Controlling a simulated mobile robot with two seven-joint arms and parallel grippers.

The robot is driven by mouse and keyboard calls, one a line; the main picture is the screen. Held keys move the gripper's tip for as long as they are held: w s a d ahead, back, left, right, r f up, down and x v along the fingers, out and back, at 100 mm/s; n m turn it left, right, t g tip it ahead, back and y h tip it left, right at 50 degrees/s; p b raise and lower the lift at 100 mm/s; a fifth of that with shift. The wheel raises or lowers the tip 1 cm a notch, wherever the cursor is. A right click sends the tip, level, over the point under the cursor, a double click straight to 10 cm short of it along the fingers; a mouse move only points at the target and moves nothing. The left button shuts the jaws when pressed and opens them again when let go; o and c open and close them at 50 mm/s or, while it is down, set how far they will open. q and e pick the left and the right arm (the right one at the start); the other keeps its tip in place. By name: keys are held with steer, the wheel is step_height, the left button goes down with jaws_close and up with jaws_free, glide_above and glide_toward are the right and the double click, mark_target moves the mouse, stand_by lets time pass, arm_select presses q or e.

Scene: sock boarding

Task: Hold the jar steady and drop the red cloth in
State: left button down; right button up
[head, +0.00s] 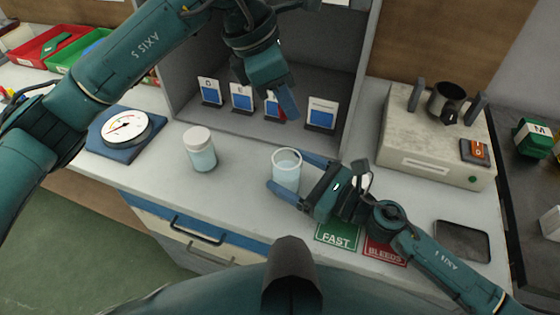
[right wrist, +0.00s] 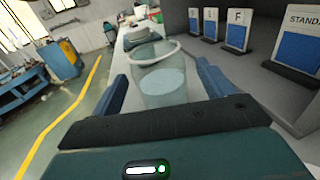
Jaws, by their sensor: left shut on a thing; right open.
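An open clear jar (head: 286,178) with pale liquid stands upright on the bench; it also shows in the right wrist view (right wrist: 163,85). My right gripper (head: 285,170) is open, its two blue fingers on either side of the jar. In the right wrist view the jar stands between the fingers (right wrist: 165,88), with a gap visible on each side. My left gripper (head: 287,108) is above and behind the jar, in front of the cards, pointing down. It is shut on the red cloth (head: 283,114), of which only a small red bit shows beside the fingers.
A white-lidded jar (head: 200,148) stands left of the open jar. A dial scale (head: 125,128) is further left. Cards with blue patches (head: 322,113) stand in the grey booth behind. A beige machine (head: 436,140) is at right. Green (head: 338,236) and red (head: 385,251) labels lie in front.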

mark_target(280, 165)
steer(key=shift+x, duration=1.7)
steer(key=shift+c, duration=0.4)
steer(key=c, duration=1.1)
